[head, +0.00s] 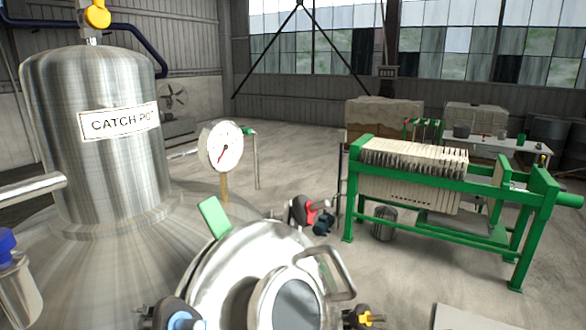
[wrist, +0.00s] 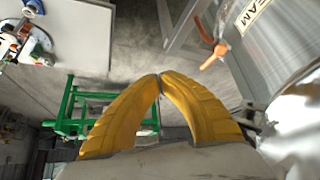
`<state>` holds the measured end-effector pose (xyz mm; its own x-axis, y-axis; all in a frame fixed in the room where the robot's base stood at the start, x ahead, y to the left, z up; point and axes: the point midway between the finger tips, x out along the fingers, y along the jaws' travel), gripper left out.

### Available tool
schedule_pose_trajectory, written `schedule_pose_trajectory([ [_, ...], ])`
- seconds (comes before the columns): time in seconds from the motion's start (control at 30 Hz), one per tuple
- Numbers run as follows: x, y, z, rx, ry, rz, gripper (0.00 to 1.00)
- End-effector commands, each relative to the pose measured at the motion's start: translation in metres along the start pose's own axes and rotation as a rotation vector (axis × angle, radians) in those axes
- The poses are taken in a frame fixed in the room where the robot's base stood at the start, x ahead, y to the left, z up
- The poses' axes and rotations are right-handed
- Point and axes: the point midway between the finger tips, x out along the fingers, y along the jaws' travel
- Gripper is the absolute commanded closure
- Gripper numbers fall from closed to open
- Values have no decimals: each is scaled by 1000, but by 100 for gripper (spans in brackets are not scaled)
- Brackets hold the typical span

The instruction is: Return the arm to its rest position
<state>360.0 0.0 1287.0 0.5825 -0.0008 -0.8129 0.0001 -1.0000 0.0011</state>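My gripper (wrist: 158,77) shows in the wrist view as two yellow ribbed fingers. Their tips meet and nothing shows between them, so it is shut and empty. It appears to be in free space, touching nothing that I can see. My arm and gripper do not show in the head view.
In the head view, the catch pot (head: 108,165) stands left, with a dial gauge (head: 221,147) and a lidded vessel (head: 262,265) nearby. A green-framed filter press (head: 415,175) stands right. In the wrist view, an orange-handled valve (wrist: 214,48) and a steam-labelled metal vessel (wrist: 262,50) are close right.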

Motion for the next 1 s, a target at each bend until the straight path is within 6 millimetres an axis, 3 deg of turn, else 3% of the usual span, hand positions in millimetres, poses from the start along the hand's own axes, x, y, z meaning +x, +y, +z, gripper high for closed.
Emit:
schedule_pose_trajectory([
  [0.03, 32, 0, 23, 0, 0, 0, 100],
  [0.2, 86, 0, 62, 0, 0, 0, 100],
  [0.4, 135, 0, 97, 1, 0, 0, 100],
  [0.6, 153, 0, 109, 1, 0, -1, 100],
  [1.0, 151, 0, 108, 1, 0, 0, 100],
])
